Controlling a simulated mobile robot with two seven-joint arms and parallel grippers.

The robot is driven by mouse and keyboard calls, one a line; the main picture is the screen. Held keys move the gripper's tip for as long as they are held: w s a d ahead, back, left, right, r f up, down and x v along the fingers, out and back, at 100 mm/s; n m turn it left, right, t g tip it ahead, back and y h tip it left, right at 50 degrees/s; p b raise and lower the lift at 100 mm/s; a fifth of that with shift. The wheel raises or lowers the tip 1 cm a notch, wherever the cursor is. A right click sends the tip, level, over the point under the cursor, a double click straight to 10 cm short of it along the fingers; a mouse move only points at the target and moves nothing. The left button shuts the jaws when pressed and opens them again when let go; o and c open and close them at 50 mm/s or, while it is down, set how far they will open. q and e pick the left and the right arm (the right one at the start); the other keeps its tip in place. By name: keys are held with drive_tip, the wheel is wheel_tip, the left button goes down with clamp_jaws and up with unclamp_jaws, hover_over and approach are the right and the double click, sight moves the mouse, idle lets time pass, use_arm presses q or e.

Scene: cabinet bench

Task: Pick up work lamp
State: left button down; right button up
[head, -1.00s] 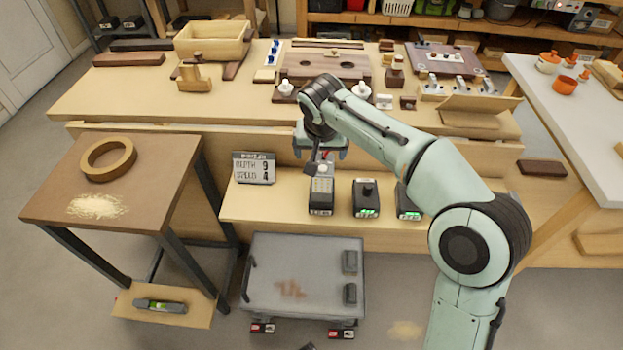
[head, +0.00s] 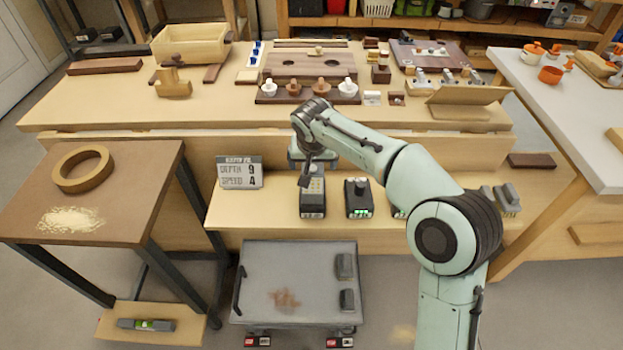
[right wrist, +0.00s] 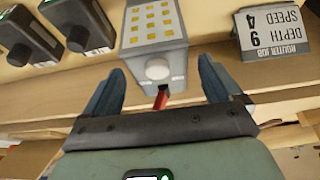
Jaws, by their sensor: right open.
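The work lamp (head: 313,204) is a small grey block with a dark base and a face of yellow light squares. It stands on the lower shelf of the bench, partly hidden by my right gripper (head: 311,168) in the head view. In the right wrist view the lamp (right wrist: 155,25) is ahead, with its round knob and a bit of red showing between the fingertips. My right gripper (right wrist: 158,78) is open, a finger on either side of the lamp's near end, with gaps at both sides. Its depth relative to the lamp is hard to tell. My left gripper is out of view.
A sign (head: 240,172) stands left of the lamp, and a black charger (head: 358,198) with green lights stands close on its right. The bench top (head: 120,111) above holds wooden parts. A grey wheeled cart (head: 300,265) is below; a side table (head: 140,205) is at left.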

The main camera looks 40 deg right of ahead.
drive_tip(key=shift+x, duration=0.9)
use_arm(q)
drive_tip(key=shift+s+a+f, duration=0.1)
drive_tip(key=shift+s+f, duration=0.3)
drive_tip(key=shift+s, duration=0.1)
use_arm(e)
drive_tip(key=shift+r, duration=0.1)
drive_tip(key=c, duration=1.3)
